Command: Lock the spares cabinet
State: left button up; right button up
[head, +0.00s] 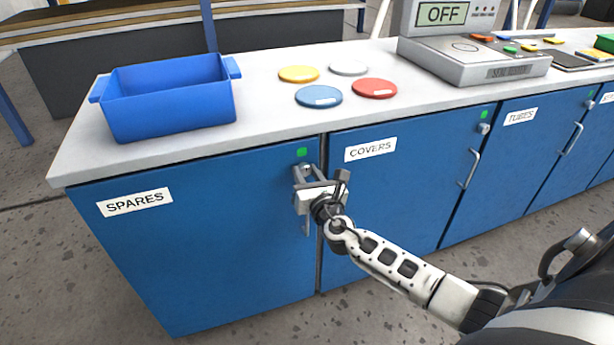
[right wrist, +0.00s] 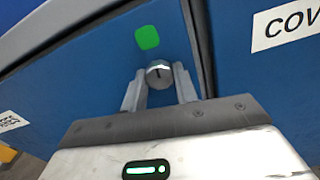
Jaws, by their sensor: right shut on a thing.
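The spares cabinet (head: 215,250) is a blue door with a white SPARES label (head: 135,202), at the front left under the counter. The door appears closed. A green square (head: 302,152) is at its upper right corner and also shows in the right wrist view (right wrist: 147,37). Below it is a round silver lock knob (right wrist: 159,72) with a dark slot that looks near upright. My right gripper (head: 305,174) is at that knob, its two fingers shut on either side of it. The door handle (head: 307,222) is partly hidden behind the gripper. My left gripper is out of view.
A blue bin (head: 170,105) and several coloured discs, such as a red disc (head: 374,88), are on the counter (head: 265,115). The COVERS door (head: 390,210) and TUBES door (head: 510,160) continue the row rightward.

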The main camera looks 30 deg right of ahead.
jog(key=m+b, duration=0.1)
jog(key=m, duration=0.1)
jog(key=shift+f+m, duration=0.15)
jog(key=shift+m, duration=0.25)
jog(key=m+b, duration=0.2)
jog(key=m, duration=0.3)
jog(key=shift+b, duration=0.4)
jog(key=m, duration=0.3)
jog(key=shift+a+b, duration=0.1)
jog(key=shift+b, duration=0.25)
jog(key=m, duration=0.2)
jog(key=shift+m, duration=0.3)
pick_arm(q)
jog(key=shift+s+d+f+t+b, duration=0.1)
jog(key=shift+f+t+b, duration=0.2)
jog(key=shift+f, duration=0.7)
pick_arm(e)
jog(key=shift+r+m, duration=0.2)
jog(key=shift+m, duration=1.3)
jog(key=o, duration=1)
